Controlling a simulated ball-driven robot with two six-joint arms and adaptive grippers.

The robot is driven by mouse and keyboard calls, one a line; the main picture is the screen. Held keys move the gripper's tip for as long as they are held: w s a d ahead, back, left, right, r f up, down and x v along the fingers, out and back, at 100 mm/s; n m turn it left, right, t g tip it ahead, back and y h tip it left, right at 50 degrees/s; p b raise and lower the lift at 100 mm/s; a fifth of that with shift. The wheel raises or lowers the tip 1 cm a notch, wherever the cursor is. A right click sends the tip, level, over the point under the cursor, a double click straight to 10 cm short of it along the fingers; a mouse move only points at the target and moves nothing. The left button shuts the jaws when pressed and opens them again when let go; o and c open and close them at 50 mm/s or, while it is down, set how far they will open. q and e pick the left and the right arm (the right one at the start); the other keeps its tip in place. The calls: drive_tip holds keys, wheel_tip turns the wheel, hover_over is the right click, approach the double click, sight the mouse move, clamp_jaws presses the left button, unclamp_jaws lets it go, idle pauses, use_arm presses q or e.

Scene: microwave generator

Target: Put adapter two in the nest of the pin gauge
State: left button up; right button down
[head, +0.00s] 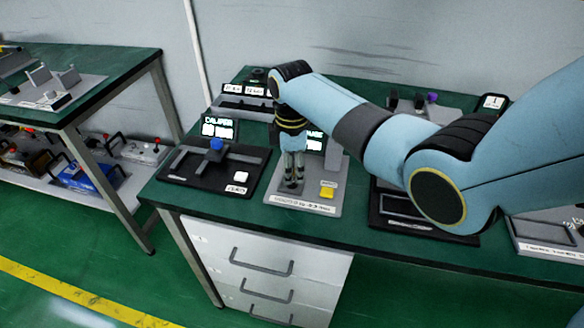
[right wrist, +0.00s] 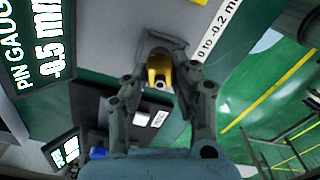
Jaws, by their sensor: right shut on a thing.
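My right gripper (head: 293,183) points down over the grey pin gauge (head: 303,203), close above its plate at the left of the yellow button (head: 327,192). In the right wrist view my right gripper (right wrist: 163,75) is shut on a small yellow piece with a grey round end (right wrist: 160,72), seemingly adapter two; no number is legible on it. The gauge's screen (right wrist: 38,45) reads PIN GAUGE and -0.5 mm. The fingers hide the nest, so I cannot tell whether the piece touches it. My left gripper is not in view.
A black caliper station (head: 190,170) with a blue part (head: 216,144) stands close at the left. Another black fixture (head: 392,218) stands at the right, partly behind my arm. Other devices stand at the back of the green bench (head: 165,197). Drawers (head: 262,262) are below.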

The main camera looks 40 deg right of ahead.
drive_tip(key=shift+f, duration=0.15)
drive_tip(key=c, duration=1.1)
unclamp_jaws()
drive_tip(key=shift+o, duration=0.2)
wheel_tip(320, 180, up, 12)
drive_tip(key=shift+r, duration=0.2)
